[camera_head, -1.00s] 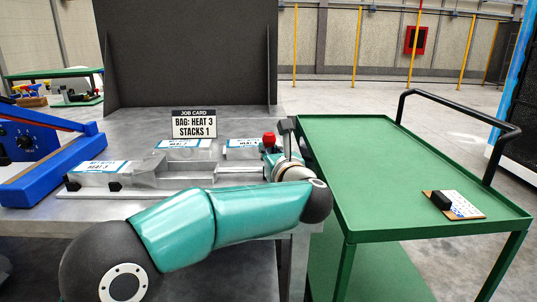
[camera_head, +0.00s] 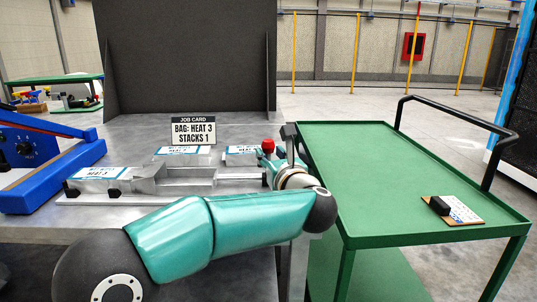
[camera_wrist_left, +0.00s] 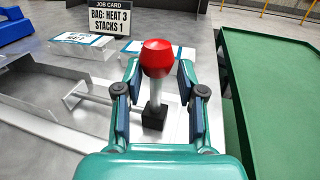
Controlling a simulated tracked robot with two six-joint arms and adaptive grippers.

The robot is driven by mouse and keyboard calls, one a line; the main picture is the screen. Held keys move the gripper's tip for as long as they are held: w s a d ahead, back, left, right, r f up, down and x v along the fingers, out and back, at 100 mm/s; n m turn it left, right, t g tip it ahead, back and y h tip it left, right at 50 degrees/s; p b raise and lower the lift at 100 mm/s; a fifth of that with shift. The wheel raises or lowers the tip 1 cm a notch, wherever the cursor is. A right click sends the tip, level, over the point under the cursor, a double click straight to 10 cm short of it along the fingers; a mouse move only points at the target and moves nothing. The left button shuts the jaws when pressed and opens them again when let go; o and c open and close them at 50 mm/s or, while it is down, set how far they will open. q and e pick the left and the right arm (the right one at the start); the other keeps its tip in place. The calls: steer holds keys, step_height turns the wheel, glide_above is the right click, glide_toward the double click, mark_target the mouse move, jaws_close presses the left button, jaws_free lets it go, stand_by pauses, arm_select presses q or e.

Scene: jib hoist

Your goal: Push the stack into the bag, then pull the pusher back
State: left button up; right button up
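The pusher's red knob (camera_head: 268,145) stands on a short post at the right end of a metal tray (camera_head: 180,177). It also shows in the wrist view (camera_wrist_left: 157,58), with a thin rod running left from its black foot. My left gripper (camera_head: 281,155) is around the knob post; its fingers (camera_wrist_left: 158,95) stand on either side with visible gaps. A silver bag with a blue-edged label (camera_head: 98,174) lies at the tray's left end. I cannot make out the stack separately in the tray. My right gripper is not in view.
A job card (camera_head: 193,131) reads "BAG: HEAT 3 STACKS 1". Labelled packs (camera_head: 183,151) lie behind the tray. A blue sealer (camera_head: 45,165) stands at left. A green cart (camera_head: 390,180) adjoins the bench's right side, mostly clear, with a small board (camera_head: 455,209).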

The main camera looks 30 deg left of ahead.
arm_select(q)
steer(key=v, duration=1)
steer(key=shift+s+d+r, duration=0.1)
steer(key=shift+s+r, duration=0.05)
steer(key=shift+s+d, duration=0.3)
steer(key=shift+s, duration=0.05)
steer(key=shift+a, duration=0.1)
